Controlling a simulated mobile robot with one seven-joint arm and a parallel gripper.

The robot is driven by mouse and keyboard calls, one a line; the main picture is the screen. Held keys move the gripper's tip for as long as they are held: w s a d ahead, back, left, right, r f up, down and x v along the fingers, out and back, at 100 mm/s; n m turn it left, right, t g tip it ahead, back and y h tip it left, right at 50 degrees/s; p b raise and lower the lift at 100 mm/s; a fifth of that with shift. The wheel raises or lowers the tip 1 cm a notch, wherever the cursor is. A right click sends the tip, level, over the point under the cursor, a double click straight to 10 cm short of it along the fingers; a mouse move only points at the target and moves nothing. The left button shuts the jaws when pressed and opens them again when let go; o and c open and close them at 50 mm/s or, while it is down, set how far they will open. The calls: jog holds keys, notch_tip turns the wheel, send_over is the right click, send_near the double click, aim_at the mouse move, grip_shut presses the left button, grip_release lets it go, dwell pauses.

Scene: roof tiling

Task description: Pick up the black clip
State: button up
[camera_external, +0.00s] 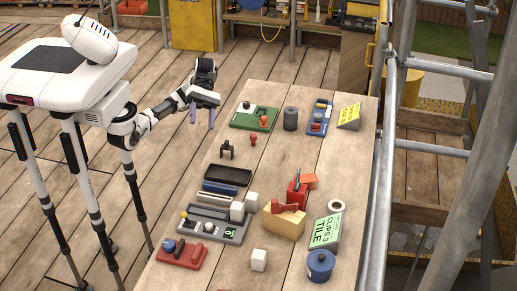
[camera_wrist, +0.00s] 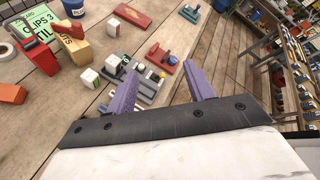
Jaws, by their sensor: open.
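The black clip (camera_external: 227,150) stands on the wooden table in the external view, between the green board and the black tray. I cannot make it out in the wrist view. My gripper (camera_external: 202,116) is open and empty, its two purple fingers pointing down. It is raised near the table's left edge, up and left of the clip in the external view and apart from it. In the wrist view, the spread fingers of my gripper (camera_wrist: 162,68) show with nothing between them that I can see held.
The black tray (camera_external: 228,175) and grey tray (camera_external: 237,236) lie below the clip in the external view. A small red piece (camera_external: 253,139) stands right of it, with the green board (camera_external: 247,124) behind. Bare table surrounds the clip. A scaffold runs along the right.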

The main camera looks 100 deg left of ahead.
jog(key=w+a+f+n+y+p, duration=0.2)
jog(key=w+a+f+n+y, duration=0.15)
jog(key=a+f+y, duration=0.4)
jog(key=n+g+y+p, duration=0.2)
jog(key=n+g+y, duration=0.2)
jog(key=n+y, duration=0.1)
send_over(226, 141)
jog(key=shift+m, duration=0.25)
notch_tip(226, 141, down, 12)
jog(key=shift+s+r, duration=0.15)
jog(key=shift+r, duration=0.1)
jog(key=shift+w+d+f+p, duration=0.15)
jog(key=shift+f+p, duration=0.35)
jog(key=shift+f, duration=1)
jog(key=shift+w+a+f+p, duration=0.1)
jog(key=shift+f+p, duration=0.35)
jog(key=shift+f, duration=1.05)
jog(key=shift+c, duration=0.4)
jog(key=c, duration=1)
